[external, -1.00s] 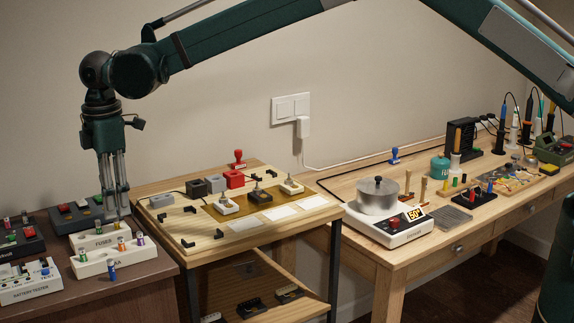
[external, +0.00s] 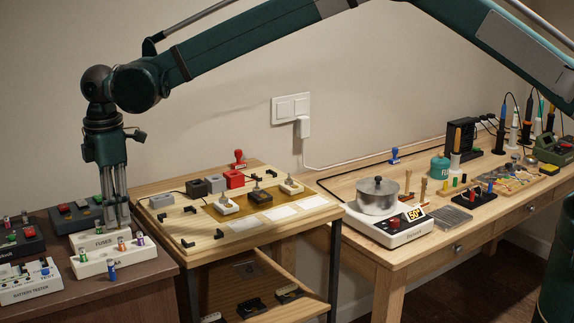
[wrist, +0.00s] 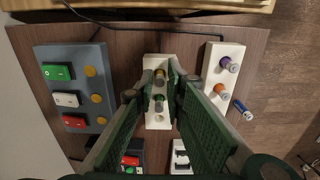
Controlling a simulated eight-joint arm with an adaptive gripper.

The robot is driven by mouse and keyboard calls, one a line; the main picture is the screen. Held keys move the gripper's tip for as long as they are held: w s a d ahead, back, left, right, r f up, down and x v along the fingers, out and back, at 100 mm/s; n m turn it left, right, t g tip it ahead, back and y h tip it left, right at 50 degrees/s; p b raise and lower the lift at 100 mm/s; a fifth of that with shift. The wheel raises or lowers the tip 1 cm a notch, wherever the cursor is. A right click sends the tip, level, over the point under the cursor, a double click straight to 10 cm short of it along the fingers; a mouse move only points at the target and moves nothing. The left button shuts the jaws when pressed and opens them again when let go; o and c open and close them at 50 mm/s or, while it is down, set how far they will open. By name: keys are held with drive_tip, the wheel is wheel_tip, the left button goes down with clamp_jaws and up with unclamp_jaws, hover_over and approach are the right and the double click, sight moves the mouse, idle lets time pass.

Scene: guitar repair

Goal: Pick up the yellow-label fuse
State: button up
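The yellow-label fuse (wrist: 160,77) stands upright at the far end of the white FUSES holder, which shows in the wrist view (wrist: 158,121) and the external view (external: 86,240). A green-topped fuse (wrist: 159,103) stands nearer in the same holder. My gripper (wrist: 161,82) is open, with one finger on each side of the holder's far end and the yellow-label fuse between them. I cannot tell whether either finger touches it. In the external view my gripper (external: 117,228) points straight down at the holder, and its fingers hide the fuse.
The white AA holder (external: 128,259) with several batteries is close beside the fuses. A blue battery (external: 112,272) is in front of it. A grey switch box (wrist: 75,115) lies left in the wrist view. A battery tester (external: 30,284) sits at the front left.

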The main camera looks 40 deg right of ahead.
drive_tip(key=shift+c, duration=1.4)
drive_tip(key=shift+r, duration=0.15)
wheel_tip(320, 180, up, 10)
